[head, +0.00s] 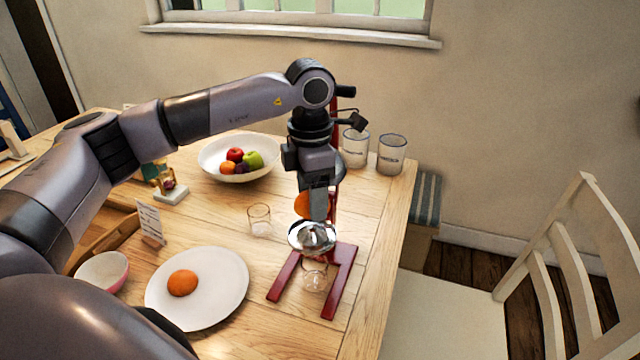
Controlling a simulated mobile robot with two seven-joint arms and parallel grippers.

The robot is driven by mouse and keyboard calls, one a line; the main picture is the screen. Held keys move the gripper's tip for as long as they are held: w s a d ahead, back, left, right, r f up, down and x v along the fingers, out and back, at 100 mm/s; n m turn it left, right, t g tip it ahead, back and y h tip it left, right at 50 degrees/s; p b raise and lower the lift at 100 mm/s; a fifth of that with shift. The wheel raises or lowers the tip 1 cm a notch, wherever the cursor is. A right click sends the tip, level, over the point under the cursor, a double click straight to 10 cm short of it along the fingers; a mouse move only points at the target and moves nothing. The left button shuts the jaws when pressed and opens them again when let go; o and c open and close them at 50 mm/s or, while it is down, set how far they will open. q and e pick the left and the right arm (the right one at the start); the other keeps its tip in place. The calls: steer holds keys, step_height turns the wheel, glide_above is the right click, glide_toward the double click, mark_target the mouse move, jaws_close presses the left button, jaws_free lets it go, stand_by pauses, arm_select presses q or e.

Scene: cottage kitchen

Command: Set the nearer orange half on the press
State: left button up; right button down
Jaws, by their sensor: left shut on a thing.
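The press has a red base (341,283), a red upright behind my arm and a shiny metal cup (312,236). My left gripper (319,208) points down over the cup and is shut on an orange half (303,205), which shows at the left of the fingers. The orange half is just above the cup; I cannot tell whether it touches it. Another orange half (183,283) lies dome up on the white plate (225,313). My right gripper is not in view.
A small glass (314,275) stands under the cup, another glass (260,220) left of the press. A fruit bowl (212,155) and two large glasses (391,154) stand behind. A pink bowl (103,271) and small card (150,222) are at left. A chair (560,270) is at right.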

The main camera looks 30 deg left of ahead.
mark_target(312, 235)
arm_select(q)
steer(key=shift+s+f+b, duration=0.15)
steer(key=shift+f+b, duration=0.2)
steer(key=shift+f, duration=0.2)
step_height(312, 235, down, 4)
steer(key=b, duration=0.3)
steer(key=shift+f, duration=0.3)
stand_by(0.6)
steer(key=shift+f+b, duration=0.5)
steer(key=shift+f, duration=0.1)
steer(key=o, duration=0.4)
steer(key=shift+r, duration=0.1)
